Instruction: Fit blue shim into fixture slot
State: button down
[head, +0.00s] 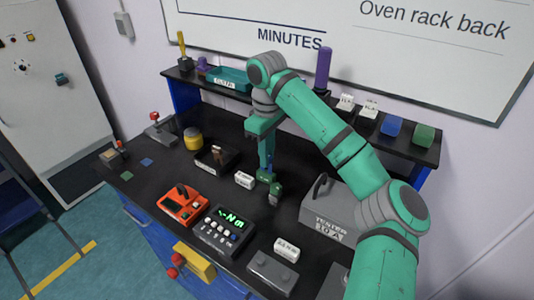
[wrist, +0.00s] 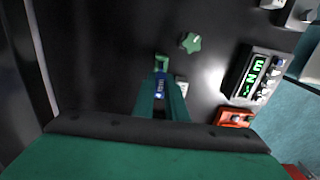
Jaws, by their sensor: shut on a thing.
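My gripper (wrist: 160,80) points down and is shut on the blue shim (wrist: 160,87), which shows between the fingers in the wrist view. In the head view my gripper (head: 266,158) is low over the middle of the black bench. A green fixture part (wrist: 162,62) lies right at the fingertips, with a green star knob (wrist: 190,42) beside it. The green fixture (head: 264,176) also shows under the fingers in the head view. The slot is hidden, and I cannot tell whether the shim is in it or only touching.
A white labelled block (head: 244,180) stands close left of the gripper. A grey case (head: 325,208) stands to the right. The digital display box (head: 222,230) and orange device (head: 182,205) are in front. A raised shelf (head: 300,112) runs along the back.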

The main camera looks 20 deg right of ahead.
jog(key=shift+f, duration=1.55)
jog(key=c, duration=1.7)
grip_release()
jog(key=shift+r, duration=0.1)
notch_tip(320, 180, up, 11)
jog(key=shift+d+f, duration=0.1)
jog(key=shift+f, duration=0.05)
jog(key=shift+w, duration=0.1)
